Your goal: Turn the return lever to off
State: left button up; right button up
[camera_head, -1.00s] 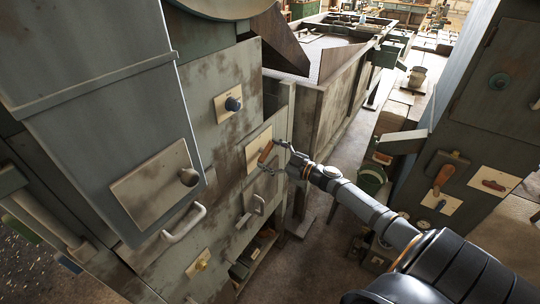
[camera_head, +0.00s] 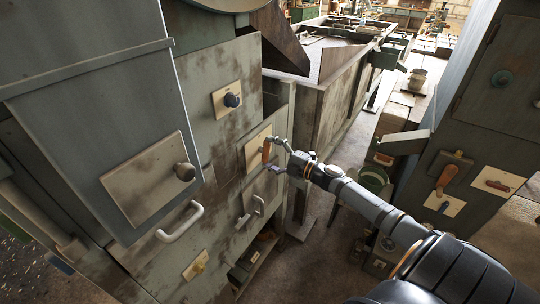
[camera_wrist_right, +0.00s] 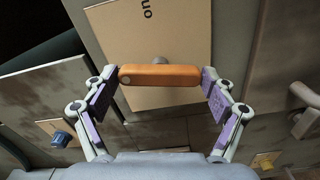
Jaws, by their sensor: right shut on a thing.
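The return lever has an orange handle (camera_head: 266,150) and sits on a cream plate (camera_head: 254,156) on the grey cabinet's front. In the head view the handle stands nearly upright. My right gripper (camera_head: 276,156) is shut on the handle, with one finger pad at each end; the pads also show in the right wrist view (camera_wrist_right: 160,92). My left gripper is not in view.
A blue knob (camera_head: 232,100) is on a plate to the upper left, and a yellow knob (camera_head: 198,267) is lower down. A white pull handle (camera_head: 181,222) sticks out nearby. Another orange lever (camera_head: 446,179) is on the cabinet at the right. Open floor lies between the cabinets.

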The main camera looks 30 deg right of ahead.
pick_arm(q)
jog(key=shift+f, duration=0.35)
pick_arm(e)
jog(key=shift+n, duration=1.2)
pick_arm(q)
jog(key=shift+b, duration=0.3)
pick_arm(e)
jog(key=o, duration=1)
